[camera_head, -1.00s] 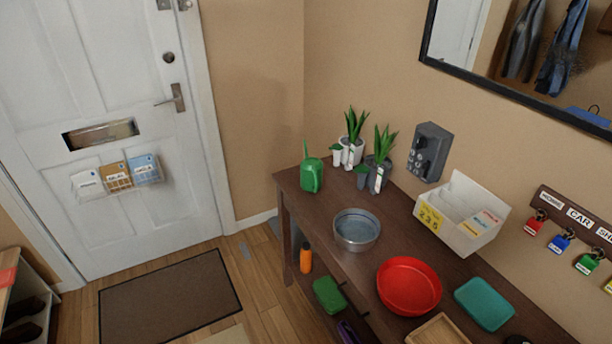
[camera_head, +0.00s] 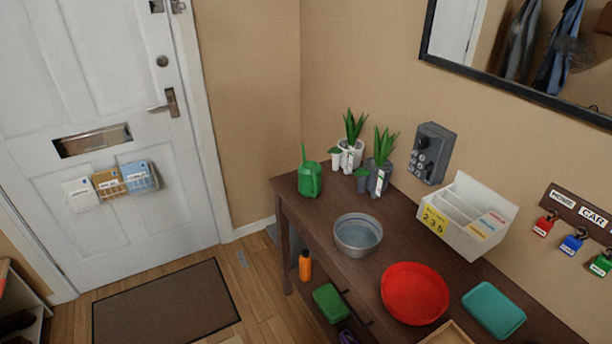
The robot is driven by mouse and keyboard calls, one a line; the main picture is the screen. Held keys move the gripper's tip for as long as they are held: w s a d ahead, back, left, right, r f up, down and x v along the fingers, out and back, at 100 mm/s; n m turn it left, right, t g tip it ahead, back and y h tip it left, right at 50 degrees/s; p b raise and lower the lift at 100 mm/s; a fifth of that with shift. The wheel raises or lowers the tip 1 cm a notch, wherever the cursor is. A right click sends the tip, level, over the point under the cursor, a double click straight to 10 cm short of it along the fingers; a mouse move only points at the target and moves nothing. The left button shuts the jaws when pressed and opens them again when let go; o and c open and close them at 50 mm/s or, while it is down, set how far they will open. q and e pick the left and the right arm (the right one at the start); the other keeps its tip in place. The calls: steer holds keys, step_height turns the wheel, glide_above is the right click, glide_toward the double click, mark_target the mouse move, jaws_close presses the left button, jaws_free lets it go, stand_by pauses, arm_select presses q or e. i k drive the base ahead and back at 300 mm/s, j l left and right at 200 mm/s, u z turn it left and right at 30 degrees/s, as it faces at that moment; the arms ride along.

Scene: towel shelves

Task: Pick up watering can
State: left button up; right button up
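A green watering can (camera_head: 310,181) stands upright on the far left end of the dark wooden console table (camera_head: 334,268). Its thin spout points up and its handle faces toward me. It is clear of the potted plants to its right. Neither of my grippers shows in the head view.
Right of the can stand a plant in a white pot (camera_head: 351,152) and a plant in a grey pot (camera_head: 378,174). Nearer are a metal bowl (camera_head: 358,236), a red bowl (camera_head: 414,293), a teal tray (camera_head: 494,309) and a white sorter box (camera_head: 467,217).

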mark_target(310, 172)
steer(key=i+j+z, duration=0.55)
steer(key=z, duration=0.2)
steer(key=i+j+z, duration=0.1)
steer(key=j, duration=0.25)
steer(key=i+j, duration=0.3)
steer(key=i+j+z, duration=0.15)
steer(key=j, duration=0.3)
steer(key=k+l, duration=0.15)
steer(key=l, duration=0.15)
